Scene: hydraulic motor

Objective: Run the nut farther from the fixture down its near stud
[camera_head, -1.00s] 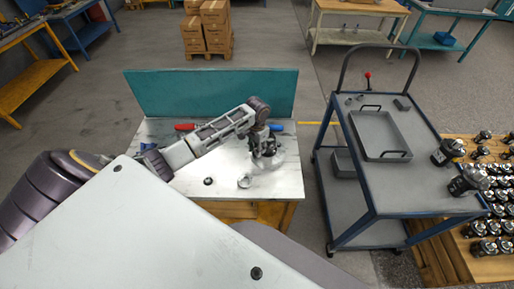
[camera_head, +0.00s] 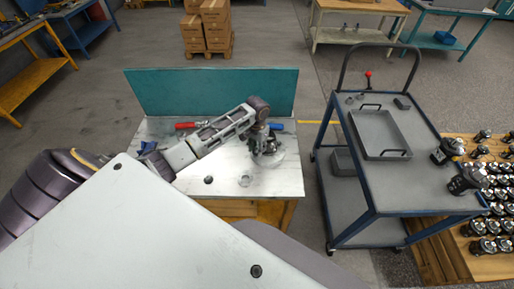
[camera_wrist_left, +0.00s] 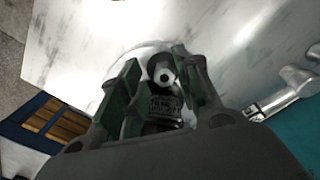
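In the head view my left gripper (camera_head: 266,150) points down at the right part of the white table top, over a dark assembly that it largely hides. In the left wrist view its two fingers (camera_wrist_left: 160,75) stand on either side of a dark, ribbed part (camera_wrist_left: 163,105). A pale round end with a dark centre (camera_wrist_left: 164,74) shows between the fingertips. I cannot tell whether the fingers touch it, nor make out the nuts, studs and fixture separately. My right gripper is not in view.
A small dark round part (camera_head: 208,180) and a silvery ring (camera_head: 244,180) lie on the table (camera_head: 170,130). A red-handled tool (camera_head: 186,126) lies behind my forearm. A teal panel (camera_head: 205,95) closes the back. A trolley (camera_head: 405,185) with a grey tray (camera_head: 381,155) stands at right.

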